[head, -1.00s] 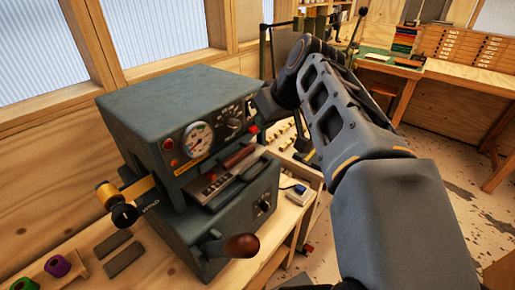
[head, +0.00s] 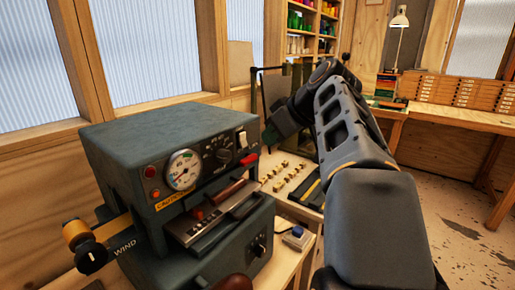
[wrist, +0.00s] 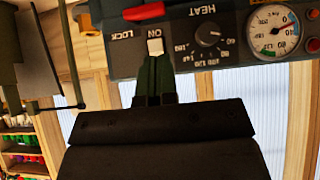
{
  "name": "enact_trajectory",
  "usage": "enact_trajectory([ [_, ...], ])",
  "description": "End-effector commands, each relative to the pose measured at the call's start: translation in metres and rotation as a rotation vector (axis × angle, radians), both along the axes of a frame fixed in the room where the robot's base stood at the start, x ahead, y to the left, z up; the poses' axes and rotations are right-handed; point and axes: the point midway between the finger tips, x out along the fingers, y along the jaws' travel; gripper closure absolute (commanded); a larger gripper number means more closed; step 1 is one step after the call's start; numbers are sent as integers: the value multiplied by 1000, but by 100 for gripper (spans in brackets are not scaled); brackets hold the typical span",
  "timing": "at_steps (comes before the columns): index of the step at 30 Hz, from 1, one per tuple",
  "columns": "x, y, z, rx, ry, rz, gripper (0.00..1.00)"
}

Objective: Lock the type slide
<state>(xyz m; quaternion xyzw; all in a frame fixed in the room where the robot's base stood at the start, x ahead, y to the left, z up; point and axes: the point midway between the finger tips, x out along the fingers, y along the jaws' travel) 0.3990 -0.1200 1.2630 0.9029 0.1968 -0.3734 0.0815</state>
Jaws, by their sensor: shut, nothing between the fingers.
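The dark green machine (head: 150,125) stands at left. Its type slide (head: 212,222), a metal tray with a brown handle, sits in the front opening below the panel. The red lock lever (head: 249,161) is at the panel's right end; it also shows, lying sideways by the word LOCK, in the upside-down wrist view (wrist: 143,11). My gripper (head: 268,138) is beside the panel's right end. In the wrist view my gripper's green fingers (wrist: 156,62) are together and empty, in line with the white ON switch (wrist: 155,46). I cannot tell whether they touch it.
The panel also carries a heat knob (wrist: 208,34) and a gauge (head: 183,170). A yellow-and-black wind knob (head: 84,244) sticks out at left. Small brass pieces (head: 285,172) and a blue-topped block (head: 297,234) lie on the bench to the right. A wooden drawer cabinet (head: 465,95) stands far back.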

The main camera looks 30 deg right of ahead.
Motion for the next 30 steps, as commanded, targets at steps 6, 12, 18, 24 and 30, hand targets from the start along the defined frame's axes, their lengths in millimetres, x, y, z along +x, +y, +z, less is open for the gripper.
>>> enact_trajectory([
  [6, 20, 10, -24, 1, 4, 4, 100],
  [12, 41, 19, -45, 2, 3, 1, 100],
  [18, 54, 25, -60, 1, 3, 1, 100],
  [24, 60, 27, -67, 0, 1, -1, 100],
  [30, 61, 28, -67, 0, 1, -1, 100],
])
